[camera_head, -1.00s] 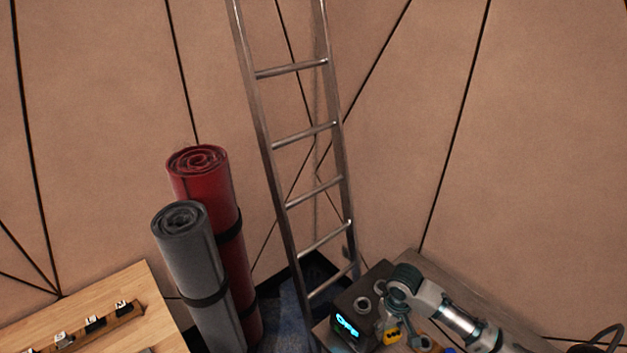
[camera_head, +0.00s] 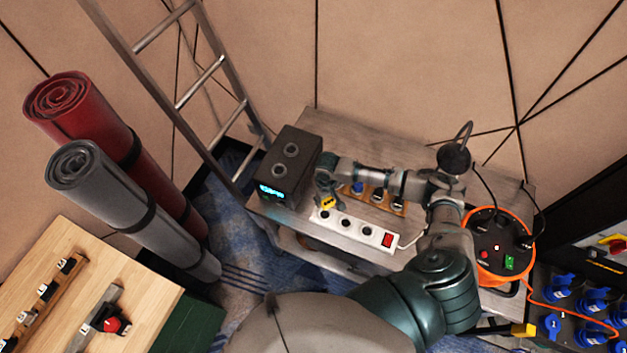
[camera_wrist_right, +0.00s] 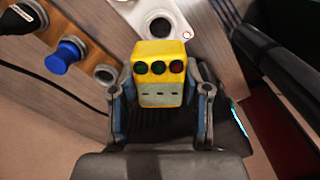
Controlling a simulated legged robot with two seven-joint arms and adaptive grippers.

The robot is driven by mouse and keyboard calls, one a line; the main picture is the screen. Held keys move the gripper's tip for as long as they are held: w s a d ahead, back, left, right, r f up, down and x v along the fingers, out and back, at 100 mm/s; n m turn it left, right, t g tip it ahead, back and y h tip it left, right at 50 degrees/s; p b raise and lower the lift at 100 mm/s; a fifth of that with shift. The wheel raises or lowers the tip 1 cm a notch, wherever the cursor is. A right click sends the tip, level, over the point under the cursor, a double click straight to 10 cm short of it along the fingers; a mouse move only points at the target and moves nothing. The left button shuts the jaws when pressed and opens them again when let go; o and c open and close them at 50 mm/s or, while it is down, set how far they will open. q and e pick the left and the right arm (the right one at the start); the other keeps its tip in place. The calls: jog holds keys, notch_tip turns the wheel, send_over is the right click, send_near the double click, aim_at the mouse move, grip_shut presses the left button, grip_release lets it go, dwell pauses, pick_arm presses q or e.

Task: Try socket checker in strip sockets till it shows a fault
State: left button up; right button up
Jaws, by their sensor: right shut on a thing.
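A yellow socket checker (camera_head: 327,203) is held in my right gripper (camera_head: 326,196). The right wrist view shows the checker (camera_wrist_right: 160,60) between the two fingers of the gripper (camera_wrist_right: 160,95), its face with three small round lamps, which look dark with green and red tints. A white power strip (camera_head: 376,236) with several round sockets and a red switch lies on the grey bench. The checker is at the strip's left end; whether it is plugged in or just above cannot be told. Part of the strip (camera_wrist_right: 183,24) with a socket shows behind the checker. My left gripper is out of view.
A black box with a lit cyan display (camera_head: 290,160) stands left of the strip. A wooden rack (camera_head: 390,206) with plugs lies behind it. An orange cable reel (camera_head: 500,245) is at right. A ladder (camera_head: 190,90) and rolled mats (camera_head: 110,160) stand at left.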

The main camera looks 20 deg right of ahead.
jog(key=shift+s+d+f, duration=0.1)
jog(key=shift+d+f, duration=0.05)
jog(key=shift+f, duration=0.15)
notch_tip(320, 180, down, 4)
jog(key=b, duration=0.6)
jog(key=shift+f, duration=1)
jog(key=shift+r+p, duration=0.15)
jog(key=shift+p, duration=0.5)
jog(key=shift+f+p, duration=0.2)
jog(key=shift+p, duration=0.2)
jog(key=shift+f+b, duration=0.4)
jog(key=shift+f, duration=0.55)
dwell(0.6)
jog(key=o, duration=1.8)
jog(key=shift+c, duration=0.2)
